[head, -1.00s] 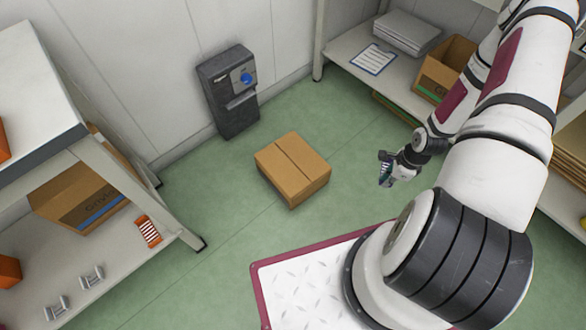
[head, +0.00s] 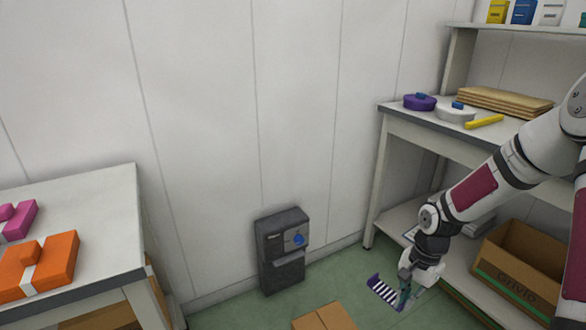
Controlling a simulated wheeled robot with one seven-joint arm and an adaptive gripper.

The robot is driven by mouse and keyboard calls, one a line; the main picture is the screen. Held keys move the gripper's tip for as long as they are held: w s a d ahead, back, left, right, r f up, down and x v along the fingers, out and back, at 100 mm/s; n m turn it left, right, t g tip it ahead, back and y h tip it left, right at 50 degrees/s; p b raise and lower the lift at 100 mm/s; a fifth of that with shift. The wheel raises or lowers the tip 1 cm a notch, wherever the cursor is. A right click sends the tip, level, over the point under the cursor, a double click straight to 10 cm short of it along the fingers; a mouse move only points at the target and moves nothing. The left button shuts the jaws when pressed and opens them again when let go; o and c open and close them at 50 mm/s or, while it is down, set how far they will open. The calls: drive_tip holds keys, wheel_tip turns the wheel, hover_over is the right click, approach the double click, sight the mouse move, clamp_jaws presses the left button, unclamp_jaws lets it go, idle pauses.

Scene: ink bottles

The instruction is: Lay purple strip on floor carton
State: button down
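My gripper (head: 402,287), at the end of the arm on the right, is shut on a purple strip (head: 375,283). The strip has dark and white stripes and sticks out to the left of the fingers. The closed brown floor carton (head: 325,318) stands on the green floor at the bottom edge, with only part of its top in view. The gripper and strip appear up and to the right of the carton in the picture, apart from it.
A dark wall unit with a blue knob (head: 283,250) stands behind the carton. A workbench (head: 440,135) on the right bears a purple roll (head: 420,102) and boards, with an open box (head: 520,265) on its lower shelf. A left table (head: 95,205) holds orange and pink packs.

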drive_tip(key=s+a+r+n+h, duration=0.1)
drive_tip(key=s+a+r+n, duration=0.1)
drive_tip(key=a+r+n, duration=0.55)
drive_tip(key=s+a+r+n, duration=0.2)
drive_tip(key=a+r+n, duration=0.25)
drive_tip(key=r, duration=0.55)
wheel_tip(320, 180, up, 16)
drive_tip(key=s+p, duration=0.2)
drive_tip(key=p, duration=2.4)
drive_tip(key=shift+g+p, duration=0.4)
drive_tip(key=shift+f, duration=0.15)
drive_tip(key=shift+w+d, duration=0.1)
